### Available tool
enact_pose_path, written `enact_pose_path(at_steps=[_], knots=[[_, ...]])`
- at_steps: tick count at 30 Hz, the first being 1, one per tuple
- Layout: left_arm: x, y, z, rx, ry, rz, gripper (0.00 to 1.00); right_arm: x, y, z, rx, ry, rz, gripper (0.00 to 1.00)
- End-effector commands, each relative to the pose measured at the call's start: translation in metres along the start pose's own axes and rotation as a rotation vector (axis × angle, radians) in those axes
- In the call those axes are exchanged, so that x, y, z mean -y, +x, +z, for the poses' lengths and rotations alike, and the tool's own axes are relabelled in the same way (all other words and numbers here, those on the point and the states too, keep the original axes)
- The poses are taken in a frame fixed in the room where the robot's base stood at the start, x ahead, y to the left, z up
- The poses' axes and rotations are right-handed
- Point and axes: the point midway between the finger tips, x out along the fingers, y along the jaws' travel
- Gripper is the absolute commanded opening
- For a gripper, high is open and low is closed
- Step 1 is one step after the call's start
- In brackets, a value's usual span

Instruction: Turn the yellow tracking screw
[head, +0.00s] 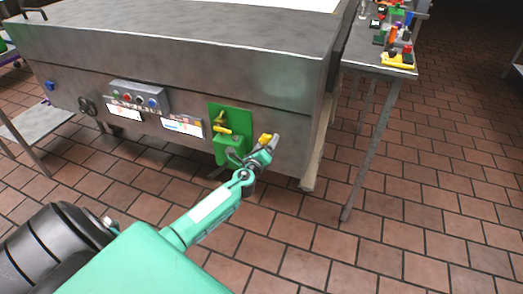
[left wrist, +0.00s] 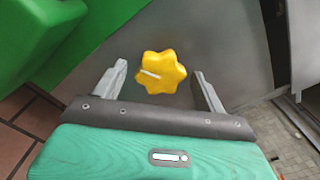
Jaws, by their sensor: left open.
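The yellow tracking screw (head: 266,139) is a star-shaped knob on the right part of the grey metal machine's front (head: 285,155). In the left wrist view the yellow knob (left wrist: 162,72) has rounded lobes and a pale mark on its face. My left gripper (head: 254,151) is in front of the machine, close to the knob. In the left wrist view its two grey fingers are open, one on each side of the knob, with gaps between them and it. My right gripper is not in view.
A green plate with a yellow handle (head: 222,124) and a green block is left of the knob. A button box (head: 138,97) and a black handwheel (head: 88,106) are further left. A side table (head: 370,62) with coloured parts stands right. The tiled floor in front is clear.

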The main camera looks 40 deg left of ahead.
Motion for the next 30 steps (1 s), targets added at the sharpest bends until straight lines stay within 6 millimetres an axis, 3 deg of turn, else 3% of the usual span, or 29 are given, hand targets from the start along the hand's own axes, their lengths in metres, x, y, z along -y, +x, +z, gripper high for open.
enact_pose_path(at_steps=[5, 21, 30], knots=[[0.000, -0.019, 0.000, -0.003, 0.001, 0.000, 0.73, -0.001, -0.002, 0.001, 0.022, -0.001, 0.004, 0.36], [-0.001, -0.113, -0.001, -0.002, 0.000, 0.001, 0.73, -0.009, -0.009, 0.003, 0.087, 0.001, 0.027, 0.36], [0.000, -0.135, -0.001, -0.001, -0.001, 0.001, 0.73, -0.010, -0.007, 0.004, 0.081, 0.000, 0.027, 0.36]])
